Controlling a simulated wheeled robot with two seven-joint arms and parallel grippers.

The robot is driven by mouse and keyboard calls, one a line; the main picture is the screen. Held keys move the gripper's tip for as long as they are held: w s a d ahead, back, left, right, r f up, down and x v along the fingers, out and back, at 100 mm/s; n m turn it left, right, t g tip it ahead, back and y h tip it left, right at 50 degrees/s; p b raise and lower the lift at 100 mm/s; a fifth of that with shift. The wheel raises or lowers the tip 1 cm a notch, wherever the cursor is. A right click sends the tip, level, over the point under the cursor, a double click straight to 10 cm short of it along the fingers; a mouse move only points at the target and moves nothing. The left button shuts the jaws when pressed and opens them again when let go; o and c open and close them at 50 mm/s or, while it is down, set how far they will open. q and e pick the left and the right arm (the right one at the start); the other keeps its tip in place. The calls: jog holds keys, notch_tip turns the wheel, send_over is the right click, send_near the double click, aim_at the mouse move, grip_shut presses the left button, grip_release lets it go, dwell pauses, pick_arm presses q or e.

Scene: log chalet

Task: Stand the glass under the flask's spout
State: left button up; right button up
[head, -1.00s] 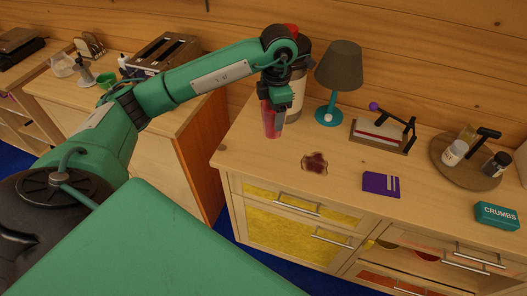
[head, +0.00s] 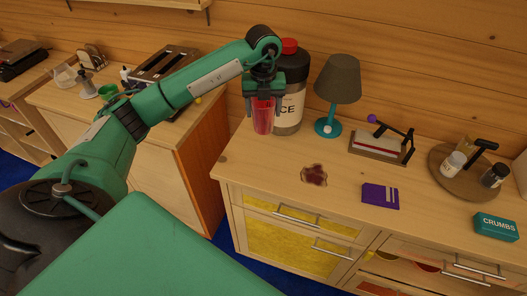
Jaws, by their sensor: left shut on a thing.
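The glass (head: 262,116) is a red, see-through tumbler, roughly upright at the left end of the cabinet top. My left gripper (head: 263,96) points down and is shut on its upper part. The flask (head: 293,92) is a large dark container with a red cap and a pale label reading "CE" in the visible part. It stands just right of and behind the glass. The gripper and glass cover its left side, and I cannot make out the spout. I cannot tell whether the glass touches the wood. My right gripper is not in view.
A lamp (head: 337,84) with a teal base stands right of the flask. A dark red stain or coaster (head: 314,175) and a purple card (head: 380,196) lie in front. A press-like stand (head: 381,145), a round tray (head: 442,180) and a CRUMBS box (head: 497,226) are further right.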

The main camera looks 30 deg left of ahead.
pick_arm(q)
notch_tip(320, 180, down, 16)
jog(key=p, duration=0.4)
jog(key=shift+p, duration=0.3)
jog(key=shift+f, duration=0.3)
jog(key=shift+f, duration=0.1)
jog(key=o, duration=1)
jog(key=shift+o, duration=0.4)
